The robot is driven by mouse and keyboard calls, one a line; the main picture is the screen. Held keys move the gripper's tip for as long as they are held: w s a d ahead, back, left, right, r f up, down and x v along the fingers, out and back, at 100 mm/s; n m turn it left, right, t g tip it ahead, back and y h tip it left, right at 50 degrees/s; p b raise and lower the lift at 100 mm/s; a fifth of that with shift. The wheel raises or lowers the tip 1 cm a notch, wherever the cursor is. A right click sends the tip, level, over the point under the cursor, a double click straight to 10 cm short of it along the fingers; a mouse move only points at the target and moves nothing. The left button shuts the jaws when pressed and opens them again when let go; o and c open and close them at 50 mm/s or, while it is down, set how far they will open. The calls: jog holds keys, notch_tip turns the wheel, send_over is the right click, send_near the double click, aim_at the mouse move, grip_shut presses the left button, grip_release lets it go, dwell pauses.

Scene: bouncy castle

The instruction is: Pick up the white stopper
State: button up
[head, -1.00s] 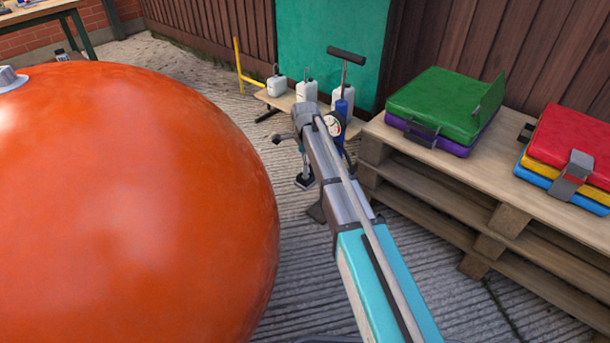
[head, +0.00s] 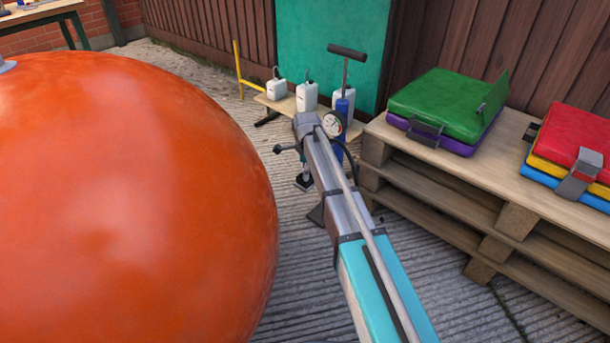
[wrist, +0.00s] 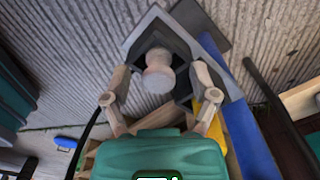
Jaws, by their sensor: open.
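The white stopper (wrist: 158,72) shows in the wrist view as a pale, rounded knob at upper middle. It is set against a grey angular holder (wrist: 143,38). My gripper (wrist: 159,84) is open, with one pale finger on each side of the stopper and a visible gap on both sides. I cannot tell how far the stopper lies beyond the fingertips. In the head view my arm reaches up the middle. I cannot make out the stopper or my gripper's fingers there.
A big orange ball (head: 130,190) fills the left of the head view. A pallet stack (head: 450,170) at right carries a green case (head: 450,100) and a red case (head: 578,133). A blue pump (head: 343,105) and white canisters (head: 306,95) stand behind my arm. Ribbed ground lies between.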

jog(key=c, duration=0.9)
jog(key=shift+r, duration=0.25)
jog(key=shift+r+p, duration=0.75)
jog(key=shift+p, duration=0.2)
jog(key=shift+s+d+r+p, duration=0.85)
jog(key=shift+s+r+p, duration=1)
jog(key=shift+s, duration=0.35)
jog(key=shift+s+d+r+p, duration=0.9)
jog(key=shift+s+r+p, duration=0.95)
jog(key=shift+s, duration=0.3)
jog(key=shift+s+d+r+p, duration=0.85)
jog(key=shift+s+r+p, duration=1)
jog(key=shift+s, duration=0.35)
jog(key=shift+r, duration=0.1)
notch_tip(320, 180, up, 62)
jog(key=p, duration=6.2)
